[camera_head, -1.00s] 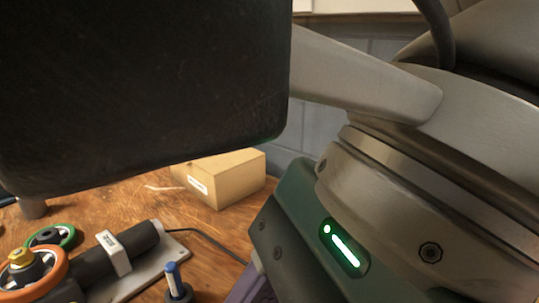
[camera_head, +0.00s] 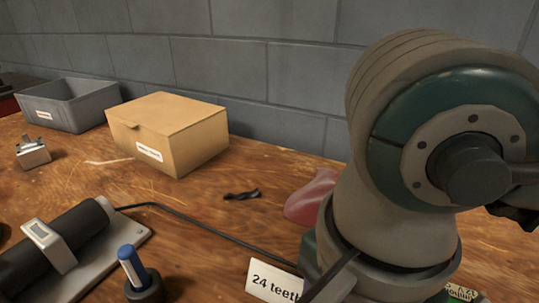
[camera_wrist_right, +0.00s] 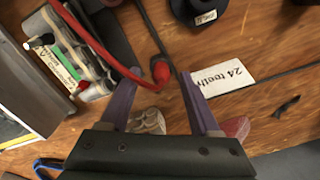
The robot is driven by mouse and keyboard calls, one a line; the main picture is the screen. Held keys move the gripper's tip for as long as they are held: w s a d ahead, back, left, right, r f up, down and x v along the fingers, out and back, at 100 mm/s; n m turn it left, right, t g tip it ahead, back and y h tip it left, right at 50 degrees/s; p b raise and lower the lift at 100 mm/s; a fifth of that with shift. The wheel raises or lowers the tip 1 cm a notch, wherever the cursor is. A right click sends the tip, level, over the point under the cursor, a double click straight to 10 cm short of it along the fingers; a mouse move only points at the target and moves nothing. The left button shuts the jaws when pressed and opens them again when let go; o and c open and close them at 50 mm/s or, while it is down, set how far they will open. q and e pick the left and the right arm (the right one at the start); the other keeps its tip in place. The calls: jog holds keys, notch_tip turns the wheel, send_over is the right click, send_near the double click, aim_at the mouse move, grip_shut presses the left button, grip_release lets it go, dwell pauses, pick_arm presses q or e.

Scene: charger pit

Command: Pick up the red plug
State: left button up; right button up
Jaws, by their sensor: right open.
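The red plug (camera_wrist_right: 160,70) shows in the right wrist view, on the wooden table, with a red cable running from it toward the upper left. My right gripper (camera_wrist_right: 157,79) has two purple fingers, open and apart. The plug appears in the gap between the fingertips, and neither finger visibly grips it. I cannot tell how far above it the fingers are. In the head view my right arm fills the right side and hides the plug and the right gripper. My left gripper is not in view.
A device with cables (camera_wrist_right: 75,55) stands left of the plug. A white "24 teeth" card (camera_head: 273,281) and a reddish lump (camera_head: 311,197) lie near my arm. A cardboard box (camera_head: 170,133), grey bin (camera_head: 68,104) and blue-capped pen (camera_head: 132,268) stand further left.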

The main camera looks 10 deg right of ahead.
jog(key=shift+f, duration=0.35)
jog(key=shift+c, duration=0.3)
grip_shut()
